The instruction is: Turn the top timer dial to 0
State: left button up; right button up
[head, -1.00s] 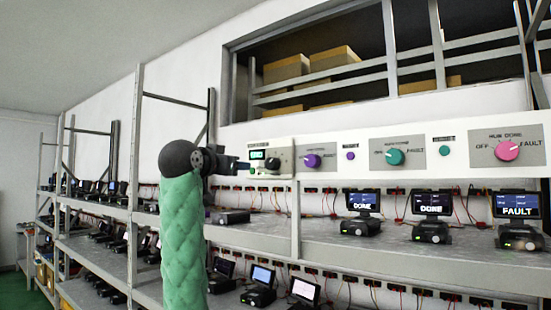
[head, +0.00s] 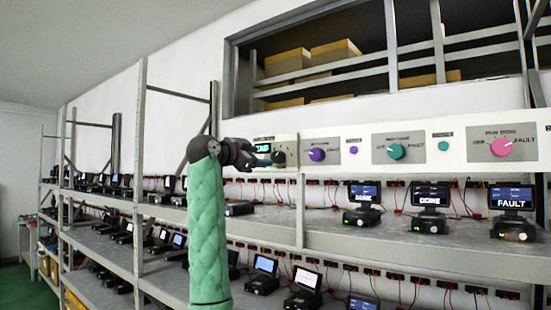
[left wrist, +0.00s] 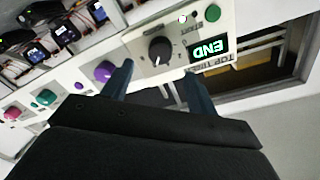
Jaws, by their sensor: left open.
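The top timer panel has a black dial (head: 278,157) and a small lit display (head: 262,148) to its left. In the left wrist view, which is upside down, the dial (left wrist: 160,50) has a white pointer mark at its lower picture edge, and the green display (left wrist: 208,49) reads END. My left gripper (head: 264,163) is at the panel, just left of and partly below the dial. In the left wrist view its two blue fingers (left wrist: 158,72) are spread apart, with the dial beyond the gap between them and nothing gripped. My right gripper is in neither view.
Purple (head: 317,154), teal (head: 396,151) and pink (head: 502,147) knobs sit along the same white panel to the right. Below are shelves (head: 400,237) with several small screen devices, some reading DONE and one FAULT (head: 511,198). Red wires hang behind them.

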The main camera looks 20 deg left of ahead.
aim_at(275, 157)
pick_arm(q)
jog(key=shift+w+d+r+m+p, duration=0.1)
jog(key=shift+w+d+m+p, duration=0.15)
jog(key=shift+w+p, duration=0.3)
jog(key=shift+w+d+r+m+p, duration=0.1)
jog(key=shift+w+d+m+p, duration=0.15)
jog(key=shift+w+p, duration=0.2)
jog(key=p+x, duration=0.2)
jog(key=x, duration=0.1)
jog(key=shift+w+d, duration=0.1)
jog(key=shift+w, duration=0.15)
jog(key=shift+f+p+x, duration=0.2)
jog(key=shift+p+x, duration=0.4)
jog(key=shift+x, duration=0.45)
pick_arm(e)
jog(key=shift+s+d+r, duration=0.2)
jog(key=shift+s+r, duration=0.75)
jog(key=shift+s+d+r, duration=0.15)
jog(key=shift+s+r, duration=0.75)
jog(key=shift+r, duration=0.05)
pick_arm(q)
jog(key=c, duration=1)
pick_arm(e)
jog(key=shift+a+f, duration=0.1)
